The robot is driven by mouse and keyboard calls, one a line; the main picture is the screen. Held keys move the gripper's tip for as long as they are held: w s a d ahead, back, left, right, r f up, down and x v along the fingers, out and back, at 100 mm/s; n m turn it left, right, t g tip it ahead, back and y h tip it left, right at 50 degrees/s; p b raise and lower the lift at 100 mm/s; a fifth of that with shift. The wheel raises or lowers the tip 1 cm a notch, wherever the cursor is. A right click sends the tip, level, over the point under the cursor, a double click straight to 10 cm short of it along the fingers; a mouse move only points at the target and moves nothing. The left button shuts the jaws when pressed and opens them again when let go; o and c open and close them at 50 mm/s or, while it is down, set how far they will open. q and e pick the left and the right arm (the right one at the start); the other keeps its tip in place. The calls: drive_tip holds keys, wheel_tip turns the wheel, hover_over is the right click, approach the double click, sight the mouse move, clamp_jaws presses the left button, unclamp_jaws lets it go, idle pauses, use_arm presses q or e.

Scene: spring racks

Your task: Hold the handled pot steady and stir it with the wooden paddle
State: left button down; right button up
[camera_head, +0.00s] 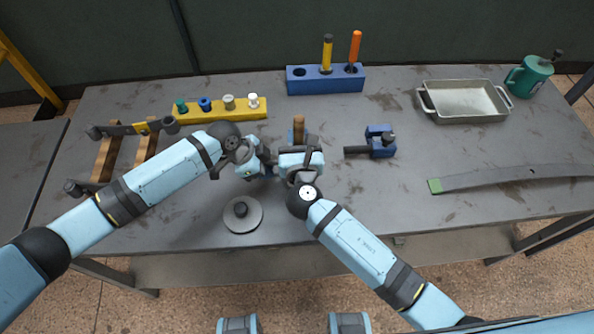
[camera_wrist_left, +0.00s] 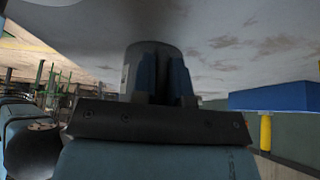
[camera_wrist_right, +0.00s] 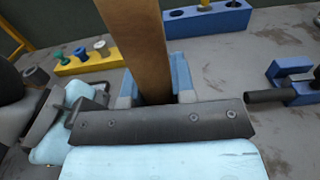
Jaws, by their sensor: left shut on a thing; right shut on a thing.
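The wooden paddle (camera_wrist_right: 140,45) stands nearly upright between the fingers of my right gripper (camera_wrist_right: 155,92), which is shut on it. In the head view the paddle's top (camera_head: 299,124) shows just beyond the right gripper. My left gripper (camera_head: 268,162) is close beside it on the left, low over the table. In the left wrist view its fingers are shut at a grey rounded thing (camera_wrist_left: 132,66), which seems to be the pot, perhaps its handle. The pot is mostly hidden behind my grippers, so its inside and the paddle's lower end cannot be seen.
A round grey lid (camera_head: 254,221) lies near the front edge. A yellow peg rack (camera_head: 190,111) and blue tool holder (camera_head: 325,86) stand behind. A blue clamp (camera_head: 380,145), metal tray (camera_head: 466,115), green can (camera_head: 528,78) and leaf spring (camera_head: 510,179) are right.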

drive_tip(key=shift+r, duration=3.8)
drive_tip(key=shift+r, duration=0.1)
wheel_tip(320, 180, up, 6)
hover_over(299, 126)
drive_tip(key=w, duration=0.3)
use_arm(q)
drive_tip(key=c, duration=1.1)
unclamp_jaws()
drive_tip(key=shift+o, duration=0.2)
drive_tip(key=shift+r, duration=0.1)
